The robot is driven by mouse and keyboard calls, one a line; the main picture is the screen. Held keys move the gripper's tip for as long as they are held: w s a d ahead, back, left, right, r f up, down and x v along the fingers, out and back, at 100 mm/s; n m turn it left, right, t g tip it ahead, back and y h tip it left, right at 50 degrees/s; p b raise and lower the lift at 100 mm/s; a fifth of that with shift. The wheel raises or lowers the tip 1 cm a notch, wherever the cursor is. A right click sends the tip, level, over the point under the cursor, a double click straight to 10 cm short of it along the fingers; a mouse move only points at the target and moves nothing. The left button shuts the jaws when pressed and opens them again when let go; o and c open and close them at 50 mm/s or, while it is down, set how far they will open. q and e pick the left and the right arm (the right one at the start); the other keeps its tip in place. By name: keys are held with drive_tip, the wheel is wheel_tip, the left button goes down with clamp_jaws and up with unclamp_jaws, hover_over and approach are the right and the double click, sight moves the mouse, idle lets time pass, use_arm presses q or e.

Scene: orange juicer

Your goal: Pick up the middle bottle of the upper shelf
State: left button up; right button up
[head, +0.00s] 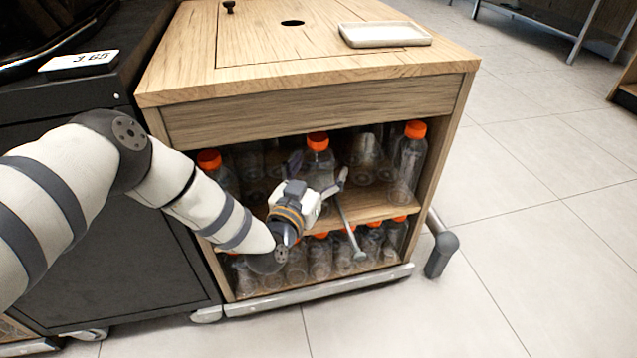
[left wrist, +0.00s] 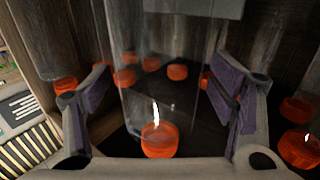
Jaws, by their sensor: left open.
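The middle bottle (head: 318,160) is clear with an orange cap and stands upright on the upper shelf (head: 375,209). My left gripper (head: 318,186) is open in front of it at the shelf opening and hides its lower part. In the left wrist view, a clear bottle (left wrist: 150,60) with an orange cap stands between the spread, purple-padded fingers of the gripper (left wrist: 160,88). Room shows on both sides of it; contact cannot be told. My right gripper is not in view.
Orange-capped bottles stand at the left (head: 209,160) and right (head: 411,150) of the upper shelf, with clear glassware (head: 367,148) between. Several capped bottles (head: 320,258) fill the lower shelf. A white tray (head: 385,41) lies on the wooden top.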

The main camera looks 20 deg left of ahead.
use_arm(q)
drive_tip(key=c, duration=1.2)
drive_tip(key=shift+r, duration=0.1)
